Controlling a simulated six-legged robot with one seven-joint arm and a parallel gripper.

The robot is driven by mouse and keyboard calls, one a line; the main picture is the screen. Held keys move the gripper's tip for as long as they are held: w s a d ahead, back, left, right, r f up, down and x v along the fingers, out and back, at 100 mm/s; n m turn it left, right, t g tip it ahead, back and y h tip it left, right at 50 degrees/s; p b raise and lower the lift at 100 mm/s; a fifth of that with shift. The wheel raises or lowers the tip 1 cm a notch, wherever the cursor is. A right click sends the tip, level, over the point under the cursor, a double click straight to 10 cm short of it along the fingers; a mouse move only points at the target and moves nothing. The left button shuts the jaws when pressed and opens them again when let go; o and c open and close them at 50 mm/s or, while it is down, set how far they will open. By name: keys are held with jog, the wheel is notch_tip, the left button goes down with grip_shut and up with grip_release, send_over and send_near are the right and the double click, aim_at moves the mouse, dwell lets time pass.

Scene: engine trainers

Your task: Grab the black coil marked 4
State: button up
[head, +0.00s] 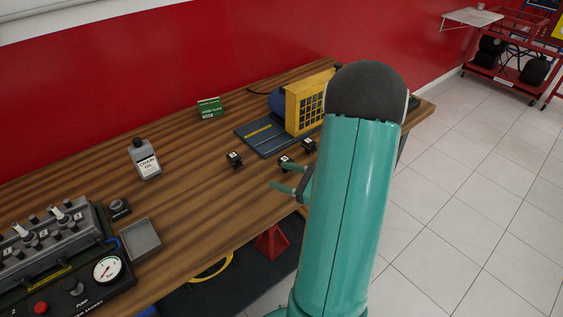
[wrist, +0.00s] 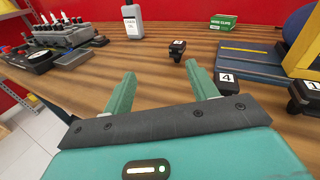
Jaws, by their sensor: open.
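The black coil marked 4 (wrist: 229,82) stands on the wooden bench, its white label showing the number. In the wrist view it is just to the right of my right finger, outside the jaws, and the finger and gripper body hide part of it. In the head view it is the middle one of three small black coils (head: 285,161). My gripper (wrist: 161,70) is open and nothing is between its fingers. In the head view my gripper (head: 283,190) is over the front edge of the bench, nearer the camera than the coil.
Another black coil (wrist: 177,48) stands farther back and left, and one (wrist: 303,97) is at the right. A blue base with a yellow grille (head: 305,105) lies behind them. A chain oil bottle (head: 145,160), green box (head: 209,108) and grey tray (head: 140,240) are also on the bench.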

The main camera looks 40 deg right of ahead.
aim_at(282, 156)
jog(key=s+d+f+m+h, duration=0.1)
jog(key=d, duration=0.1)
jog(key=s+d+f+m+t+h, duration=0.1)
jog(key=d+f+m+h, duration=0.1)
jog(key=d, duration=0.1)
jog(key=s+d+f+m+h, duration=0.1)
jog(key=s+d+m+h, duration=0.1)
jog(key=d, duration=0.1)
jog(key=shift+f+t, duration=0.15)
jog(key=shift+t, duration=0.15)
jog(key=w, duration=1.3)
jog(key=shift+w+d, duration=0.1)
jog(key=shift+w, duration=0.05)
jog(key=c, duration=1.1)
jog(key=shift+c, duration=0.2)
